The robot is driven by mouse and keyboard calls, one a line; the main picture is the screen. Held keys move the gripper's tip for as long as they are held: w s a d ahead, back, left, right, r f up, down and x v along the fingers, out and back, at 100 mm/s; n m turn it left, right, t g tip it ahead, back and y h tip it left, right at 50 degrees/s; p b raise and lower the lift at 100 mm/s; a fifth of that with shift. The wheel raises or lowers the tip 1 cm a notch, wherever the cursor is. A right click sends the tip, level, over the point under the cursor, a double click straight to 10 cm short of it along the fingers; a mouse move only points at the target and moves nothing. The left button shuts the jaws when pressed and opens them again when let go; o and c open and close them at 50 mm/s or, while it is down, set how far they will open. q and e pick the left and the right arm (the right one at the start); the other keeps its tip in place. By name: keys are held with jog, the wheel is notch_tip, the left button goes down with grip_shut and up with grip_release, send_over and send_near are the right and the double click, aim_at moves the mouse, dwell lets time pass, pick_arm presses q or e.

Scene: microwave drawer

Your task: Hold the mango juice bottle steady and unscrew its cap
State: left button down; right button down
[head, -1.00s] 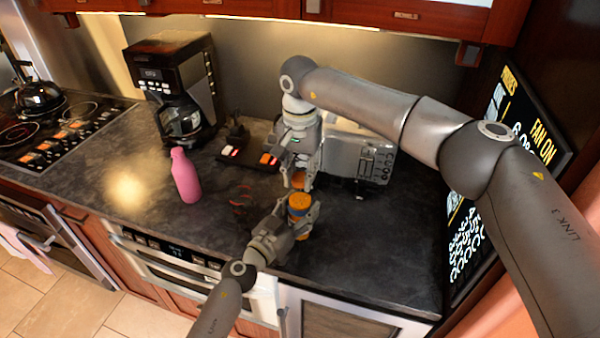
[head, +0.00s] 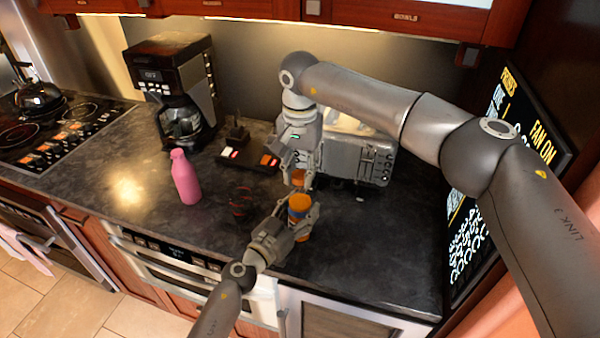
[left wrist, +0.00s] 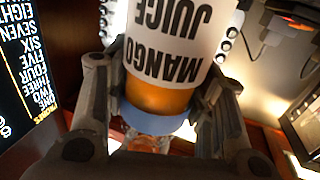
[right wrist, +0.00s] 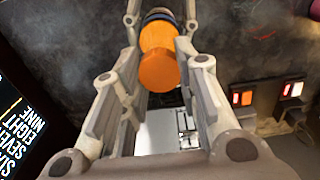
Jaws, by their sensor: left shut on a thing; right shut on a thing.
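The mango juice bottle (head: 299,204) is held above the counter near its front edge. Its white label (left wrist: 172,45) reads upside down in the left wrist view, with orange juice and a blue band beside it. My left gripper (head: 297,220) is shut around the bottle's body, one finger on each side. My right gripper (head: 299,178) comes from behind, shut on the orange cap (right wrist: 158,68). The cap sits between its fingers in the right wrist view, with a dark blue part beyond it. I cannot tell whether the cap still touches the bottle.
A pink bottle (head: 185,176) stands on the counter to the left. A coffee maker (head: 172,85), a stove (head: 50,130) and a silver appliance (head: 362,158) stand around. A dark menu board (head: 495,185) is at the right. The counter (head: 380,250) is clear at front right.

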aim_at(300, 174)
jog(key=shift+r, duration=0.55)
jog(key=shift+r, duration=0.1)
jog(key=shift+r, duration=1.95)
pick_arm(q)
jog(key=c, duration=0.6)
grip_release()
jog(key=shift+o, duration=0.2)
